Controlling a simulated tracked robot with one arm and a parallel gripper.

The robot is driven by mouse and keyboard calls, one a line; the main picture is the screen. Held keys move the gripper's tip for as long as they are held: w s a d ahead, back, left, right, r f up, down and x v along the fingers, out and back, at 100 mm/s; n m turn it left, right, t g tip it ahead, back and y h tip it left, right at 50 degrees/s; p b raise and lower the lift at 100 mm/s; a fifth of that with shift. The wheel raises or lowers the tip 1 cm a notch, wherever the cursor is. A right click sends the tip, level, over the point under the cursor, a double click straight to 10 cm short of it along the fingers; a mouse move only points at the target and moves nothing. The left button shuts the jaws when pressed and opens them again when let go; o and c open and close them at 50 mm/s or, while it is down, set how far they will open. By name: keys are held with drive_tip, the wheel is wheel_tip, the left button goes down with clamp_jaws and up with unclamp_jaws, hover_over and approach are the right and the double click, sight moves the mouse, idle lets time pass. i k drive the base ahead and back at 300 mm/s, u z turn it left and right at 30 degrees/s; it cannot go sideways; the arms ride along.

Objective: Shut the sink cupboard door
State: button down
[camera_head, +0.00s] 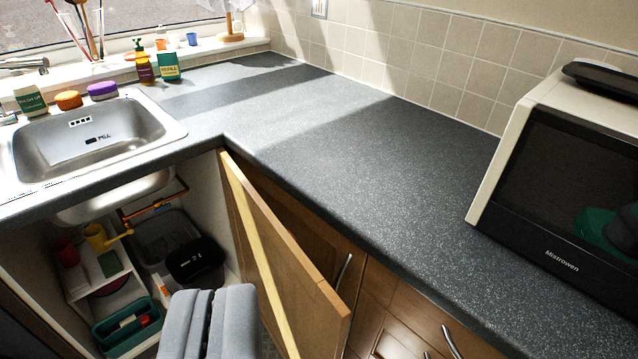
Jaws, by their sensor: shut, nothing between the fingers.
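The sink cupboard door (285,268) is a wooden panel standing wide open, hinged at the inner corner under the worktop. Its free edge points toward me, at the lower middle. The sink cupboard (205,205) is open to the left of the door, under the sink. My gripper (214,292) is grey, shut and empty. It appears in front of the cupboard opening, to the left of the door. I cannot tell whether it touches the door.
Inside the cupboard are a black tub (193,261), a teal caddy (127,325) and a white shelf (98,280). The steel sink (90,140) is above. Other cupboard fronts with metal handles (343,272) run along the right, beneath the dark worktop (330,140). A microwave (565,185) stands at right.

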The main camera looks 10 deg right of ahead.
sight(303, 315)
drive_tip(key=u, duration=0.05)
drive_tip(key=i, duration=1)
drive_tip(key=u, duration=0.3)
